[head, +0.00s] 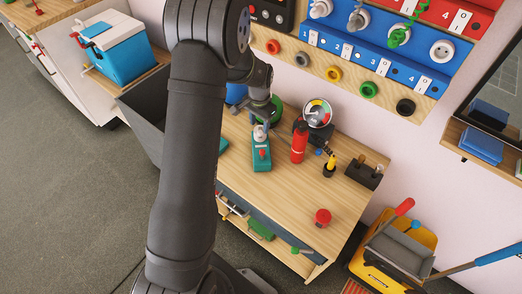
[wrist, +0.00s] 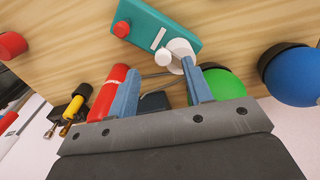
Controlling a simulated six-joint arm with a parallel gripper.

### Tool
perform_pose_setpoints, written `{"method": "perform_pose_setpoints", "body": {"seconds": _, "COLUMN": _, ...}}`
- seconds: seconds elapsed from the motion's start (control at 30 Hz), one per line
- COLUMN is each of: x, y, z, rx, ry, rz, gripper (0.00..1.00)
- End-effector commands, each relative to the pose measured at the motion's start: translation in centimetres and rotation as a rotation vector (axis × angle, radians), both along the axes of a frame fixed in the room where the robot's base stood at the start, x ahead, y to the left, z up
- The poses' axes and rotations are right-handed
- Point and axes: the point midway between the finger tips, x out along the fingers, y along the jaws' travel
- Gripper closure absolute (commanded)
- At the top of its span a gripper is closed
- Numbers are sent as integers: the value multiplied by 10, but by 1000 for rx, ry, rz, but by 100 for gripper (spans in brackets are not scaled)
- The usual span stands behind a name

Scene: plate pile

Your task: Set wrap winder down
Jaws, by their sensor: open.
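A teal block with a red knob and a white round part, which I take to be the wrap winder (head: 261,158), rests on the wooden bench top. In the wrist view, the winder (wrist: 165,30) lies just beyond my fingertips, with its white part close to the right fingertip. My gripper (wrist: 160,72) is open, its two blue fingers apart with nothing clamped between them. In the head view my gripper (head: 262,121) is right above the far end of the winder; whether it touches the white part is unclear.
A red cylinder (head: 299,142), a round gauge (head: 317,113) and a yellow-black tool (head: 329,165) stand right of the winder. A red knob (head: 322,217) sits near the bench's front right. Green (wrist: 222,84) and blue (wrist: 292,74) round things are close by. Bare wood (head: 285,190) lies in front.

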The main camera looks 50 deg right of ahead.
Motion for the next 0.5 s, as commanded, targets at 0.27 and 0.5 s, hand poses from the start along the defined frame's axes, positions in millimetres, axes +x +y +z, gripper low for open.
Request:
{"method": "perform_pose_setpoints", "body": {"seconds": 0.27, "x": 0, "y": 0, "z": -33, "rx": 0, "ry": 0, "rz": 1, "gripper": 54}}
{"method": "perform_pose_setpoints", "body": {"seconds": 0.5, "x": 3, "y": -1, "z": -59, "rx": 2, "ry": 2, "rz": 2, "gripper": 54}}
